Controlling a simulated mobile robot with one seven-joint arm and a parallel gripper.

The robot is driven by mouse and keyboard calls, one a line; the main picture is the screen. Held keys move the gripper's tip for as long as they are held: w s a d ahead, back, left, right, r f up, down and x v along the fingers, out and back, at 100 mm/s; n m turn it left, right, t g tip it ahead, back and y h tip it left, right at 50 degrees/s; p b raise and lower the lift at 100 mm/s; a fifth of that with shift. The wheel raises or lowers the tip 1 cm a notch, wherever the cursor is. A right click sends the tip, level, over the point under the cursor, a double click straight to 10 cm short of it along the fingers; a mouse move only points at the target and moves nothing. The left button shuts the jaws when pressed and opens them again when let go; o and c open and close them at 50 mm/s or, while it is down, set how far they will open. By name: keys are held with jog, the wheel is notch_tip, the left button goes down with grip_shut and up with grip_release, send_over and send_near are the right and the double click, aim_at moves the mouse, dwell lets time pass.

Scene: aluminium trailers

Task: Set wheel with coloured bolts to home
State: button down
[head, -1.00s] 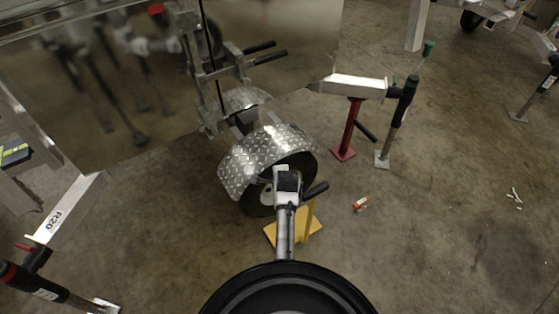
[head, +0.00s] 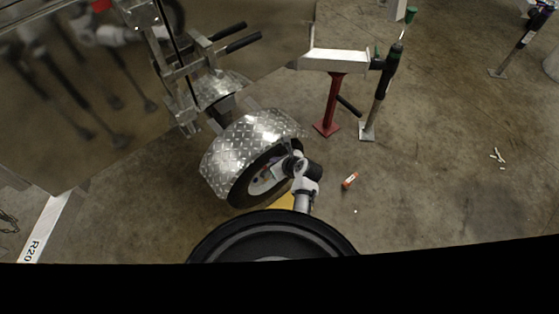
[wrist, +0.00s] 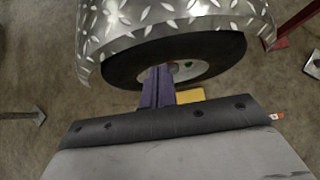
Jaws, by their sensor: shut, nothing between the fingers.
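The wheel (head: 239,189) has a black tyre and a pale hub, and sits under a bright diamond-plate fender (head: 243,143). In the wrist view the tyre (wrist: 215,52) fills the upper middle, with the fender above it. A small reddish spot shows at the hub; separate coloured bolts are too small to make out. My gripper (wrist: 159,75) has purple fingers, shut and empty, pointing at the hub. They cover part of the wheel, and I cannot tell whether they touch it. In the head view my arm hides the fingers.
A yellow block (head: 285,201) lies on the floor by the wheel. A red stand (head: 331,105) and a black-and-grey jack (head: 381,95) stand to the right. A small orange-and-white item (head: 349,181) lies on the floor. The concrete farther right is mostly clear.

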jog(key=shift+x, duration=2.35)
